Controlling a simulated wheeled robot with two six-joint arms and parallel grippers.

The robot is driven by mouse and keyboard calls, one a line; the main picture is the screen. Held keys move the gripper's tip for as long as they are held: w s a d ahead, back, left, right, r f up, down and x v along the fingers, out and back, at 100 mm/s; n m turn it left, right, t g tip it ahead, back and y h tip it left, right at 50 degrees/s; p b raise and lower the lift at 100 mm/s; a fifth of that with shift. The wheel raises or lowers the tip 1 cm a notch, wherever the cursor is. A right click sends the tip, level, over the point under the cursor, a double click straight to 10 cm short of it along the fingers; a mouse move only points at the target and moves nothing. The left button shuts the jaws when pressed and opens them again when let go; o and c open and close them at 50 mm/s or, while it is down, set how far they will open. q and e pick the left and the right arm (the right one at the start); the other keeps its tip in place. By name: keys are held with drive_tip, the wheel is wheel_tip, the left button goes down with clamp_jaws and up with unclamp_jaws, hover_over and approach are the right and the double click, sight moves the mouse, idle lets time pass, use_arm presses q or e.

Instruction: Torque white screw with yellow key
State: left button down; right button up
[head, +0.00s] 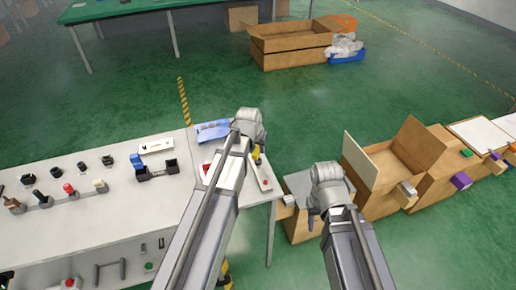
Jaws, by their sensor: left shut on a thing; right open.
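My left gripper (254,148) is over the right end of the white table, mostly hidden behind its own wrist. It is shut on a yellow piece, apparently the yellow key (257,154), of which only a small part shows. My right gripper (313,212) is open and empty, off the table's right side.
The white table (120,215) carries several black knobs, a red knob (69,188), a black holder (158,171) with a blue piece, and a blue tray (212,130). Open cardboard boxes (385,165) stand at right. Green floor lies beyond.

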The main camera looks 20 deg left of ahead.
use_arm(q)
drive_tip(key=shift+f+b, duration=0.95)
drive_tip(key=shift+f, duration=0.1)
drive_tip(key=shift+r, duration=0.1)
